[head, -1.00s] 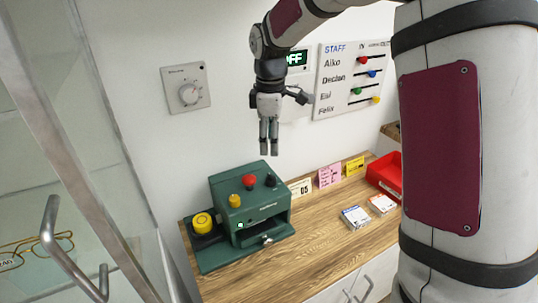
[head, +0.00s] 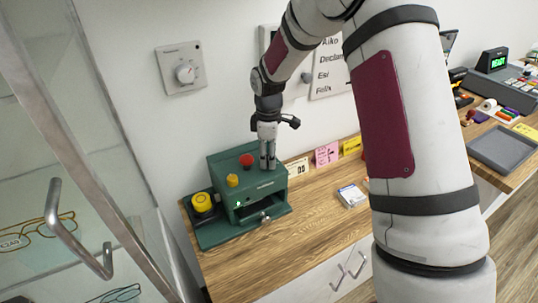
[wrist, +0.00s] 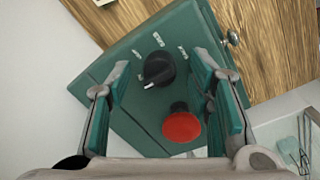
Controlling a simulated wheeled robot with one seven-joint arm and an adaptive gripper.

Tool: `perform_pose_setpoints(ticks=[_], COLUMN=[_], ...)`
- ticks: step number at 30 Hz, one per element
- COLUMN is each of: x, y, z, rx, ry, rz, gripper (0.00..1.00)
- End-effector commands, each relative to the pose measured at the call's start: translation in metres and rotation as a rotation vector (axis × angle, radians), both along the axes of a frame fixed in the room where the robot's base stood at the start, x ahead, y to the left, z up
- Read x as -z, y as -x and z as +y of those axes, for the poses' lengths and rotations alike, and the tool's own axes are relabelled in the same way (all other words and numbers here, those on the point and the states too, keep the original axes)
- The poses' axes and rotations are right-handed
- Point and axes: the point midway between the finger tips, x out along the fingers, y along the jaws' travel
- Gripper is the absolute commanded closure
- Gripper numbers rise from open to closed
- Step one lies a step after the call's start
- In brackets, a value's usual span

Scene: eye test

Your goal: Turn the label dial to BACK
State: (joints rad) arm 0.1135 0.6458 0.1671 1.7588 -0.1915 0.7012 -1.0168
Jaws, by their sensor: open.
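The label dial (wrist: 160,68) is a black knob on the top of a green machine (head: 222,218). In the wrist view its white mark is at the lower left of the knob. Several small white labels arc around the knob; I cannot read them surely. My gripper (head: 268,165) points down over the right part of the machine's top. In the wrist view its fingers are apart, one each side of the dial in the picture. I cannot tell whether they touch it. In the head view the dial is hidden behind the fingers.
Cards (head: 326,154) and a small box (head: 351,195) lie right. A glass cabinet door is at left.

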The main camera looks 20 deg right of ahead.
Motion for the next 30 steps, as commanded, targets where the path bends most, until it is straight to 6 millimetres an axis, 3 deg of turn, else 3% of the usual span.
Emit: perform_pose_setpoints(ticks=[12, 18, 30], x=[0.0076, 0.0074, 0.0076], y=[-0.0003, -0.0002, -0.0005], z=[0.0000, -0.0001, 0.0002], rx=[0.001, 0.001, 0.050], ry=[0.000, 0.000, 0.000], rz=[0.000, 0.000, 0.000], gripper=[0.55, 1.00, 1.00])
